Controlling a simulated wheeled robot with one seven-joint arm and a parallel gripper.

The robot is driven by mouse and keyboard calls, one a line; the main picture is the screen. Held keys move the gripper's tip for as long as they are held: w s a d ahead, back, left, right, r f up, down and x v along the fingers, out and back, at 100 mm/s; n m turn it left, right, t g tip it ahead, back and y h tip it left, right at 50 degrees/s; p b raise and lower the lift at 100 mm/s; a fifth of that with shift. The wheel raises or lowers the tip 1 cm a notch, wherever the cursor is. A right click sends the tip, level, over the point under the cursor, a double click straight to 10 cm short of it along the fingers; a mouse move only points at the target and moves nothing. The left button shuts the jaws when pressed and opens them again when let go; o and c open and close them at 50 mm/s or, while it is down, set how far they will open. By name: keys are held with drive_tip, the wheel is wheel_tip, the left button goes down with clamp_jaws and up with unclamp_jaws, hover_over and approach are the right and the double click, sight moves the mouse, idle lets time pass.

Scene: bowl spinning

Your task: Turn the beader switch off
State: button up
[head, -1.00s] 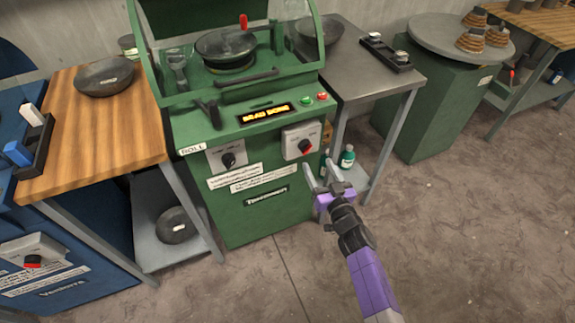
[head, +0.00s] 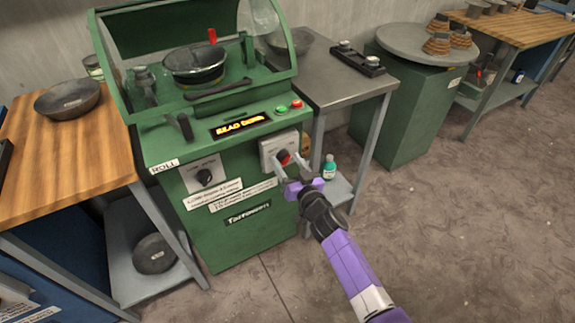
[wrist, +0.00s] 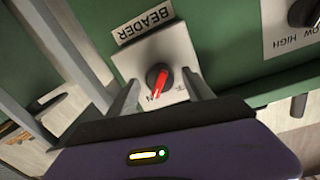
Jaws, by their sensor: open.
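The beader switch is a rotary knob with a red bar (wrist: 160,82) on a pale plate (wrist: 172,50) labelled BEADER, upside down in the wrist view. The red bar slants towards the plate's lower edge there, near partly hidden lettering. In the head view, the switch box (head: 268,146) is on the right of the green machine's front. My gripper (head: 289,166) is open, its fingertips at the switch. In the wrist view, the gripper's fingers (wrist: 160,92) flank the knob on both sides; I cannot tell if they touch it.
The green machine (head: 228,235) has a lit display (head: 240,125), green and red buttons and a second knob (head: 204,176) at left. A steel side table (head: 345,92) stands close on the right, with a green bottle (head: 329,167) on its lower shelf. Floor in front is clear.

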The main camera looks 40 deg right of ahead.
clamp_jaws()
drive_tip(key=shift+n, duration=0.3)
drive_tip(key=n+b, duration=0.2)
drive_tip(key=n, duration=1.1)
drive_tip(key=shift+f+t, duration=0.15)
drive_tip(key=shift+t, duration=0.25)
drive_tip(key=n+y, duration=0.1)
drive_tip(key=n, duration=0.4)
drive_tip(key=shift+d+b, duration=0.15)
drive_tip(key=shift+b, duration=0.25)
drive_tip(key=shift+s+n, duration=0.1)
drive_tip(key=shift+n, duration=0.2)
